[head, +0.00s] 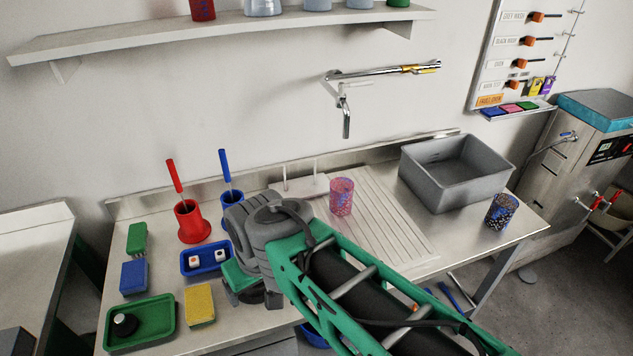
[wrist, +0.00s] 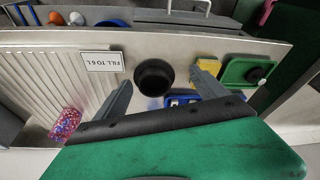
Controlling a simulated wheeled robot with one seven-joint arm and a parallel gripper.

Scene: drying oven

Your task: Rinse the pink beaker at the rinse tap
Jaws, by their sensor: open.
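The pink beaker (head: 342,196) stands upright on the ribbed drainboard (head: 385,215), just right of my arm in the head view. In the wrist view the beaker (wrist: 67,123) is at the lower left, outside the fingers and apart from them. The rinse tap (head: 346,118) hangs from the wall above and behind the drainboard. My gripper (wrist: 164,78) is open and empty, over the bench left of the beaker in the head view. My arm hides much of the gripper in the head view.
A grey basin (head: 455,172) and a dark patterned beaker (head: 501,211) stand at the right. Red (head: 192,222) and blue (head: 231,197) holders, a blue tray (head: 205,258), a green tray (head: 140,322) and a yellow block (head: 200,305) occupy the left. A dark round thing (wrist: 154,77) shows between the fingers.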

